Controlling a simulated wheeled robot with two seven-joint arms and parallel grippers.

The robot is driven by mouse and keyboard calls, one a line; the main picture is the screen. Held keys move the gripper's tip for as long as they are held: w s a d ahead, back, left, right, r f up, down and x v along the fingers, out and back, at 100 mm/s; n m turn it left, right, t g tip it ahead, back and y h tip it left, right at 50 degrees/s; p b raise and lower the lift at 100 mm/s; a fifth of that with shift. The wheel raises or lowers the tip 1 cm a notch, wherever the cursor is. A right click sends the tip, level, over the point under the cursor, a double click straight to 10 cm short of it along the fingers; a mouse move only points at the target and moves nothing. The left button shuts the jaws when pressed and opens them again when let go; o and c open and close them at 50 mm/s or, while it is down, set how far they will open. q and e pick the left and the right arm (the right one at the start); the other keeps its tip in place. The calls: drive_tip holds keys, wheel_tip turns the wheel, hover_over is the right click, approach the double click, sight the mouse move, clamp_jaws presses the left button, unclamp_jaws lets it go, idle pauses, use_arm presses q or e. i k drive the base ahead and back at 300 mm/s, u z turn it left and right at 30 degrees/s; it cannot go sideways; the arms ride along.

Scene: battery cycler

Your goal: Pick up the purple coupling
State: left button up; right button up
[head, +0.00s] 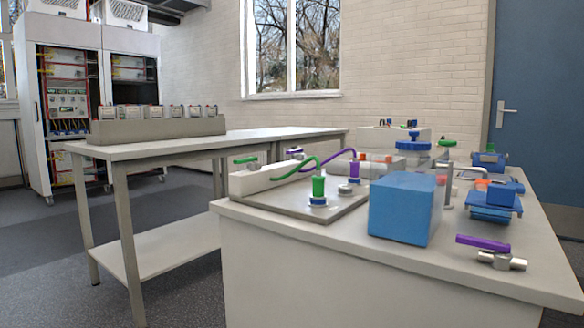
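Several purple parts show in the head view. A purple bar-shaped piece (483,243) is at the front right of the white bench, just behind a grey metal fitting (502,260); I cannot tell whether they are joined. A purple cylindrical connector (354,170) stands upright near the middle of the bench, with a purple hose (338,153) curving left from it. A small purple part (293,150) sits farther back left. I cannot tell from this view which is the purple coupling. Neither of my grippers is in view.
The white bench (300,240) bears a blue box (402,208), a grey plate (275,203) with a green connector (318,186), and blue-handled devices (494,204) at right. A long table (240,141) with several small units stands behind left.

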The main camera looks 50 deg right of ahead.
sight(355, 165)
drive_tip(key=z, duration=0.35)
drive_tip(key=i, duration=1.05)
drive_tip(key=z, duration=0.85)
